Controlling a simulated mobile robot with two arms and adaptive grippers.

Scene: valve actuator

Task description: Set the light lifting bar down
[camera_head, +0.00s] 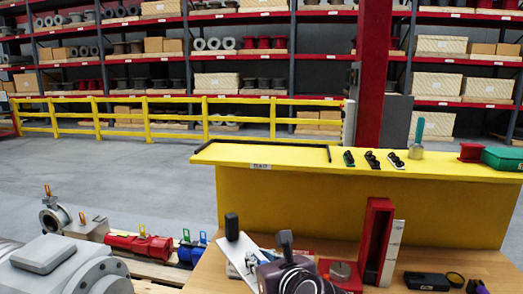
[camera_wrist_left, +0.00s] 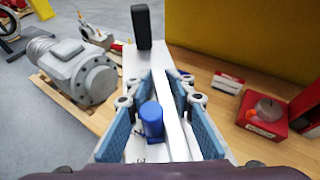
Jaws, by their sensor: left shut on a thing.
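The light lifting bar (camera_wrist_left: 137,62) is a flat white bar with an upright black grip (camera_wrist_left: 141,27) at its far end. In the head view the bar (camera_head: 238,256) shows at the lower middle, over the left edge of the wooden bench top. My left gripper (camera_head: 290,277) covers its near part. In the left wrist view the blue-padded fingers of my left gripper (camera_wrist_left: 166,118) are shut on the bar, with a small blue cylinder (camera_wrist_left: 151,120) between them. I cannot tell whether the bar touches the bench. My right gripper is not in view.
On the bench (camera_head: 459,262), a red stand (camera_head: 376,243) and a red block with a round top (camera_head: 340,273) are right of the bar. A yellow panel (camera_head: 360,205) rises behind. A grey motor (camera_wrist_left: 77,69) sits on a pallet to the left.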

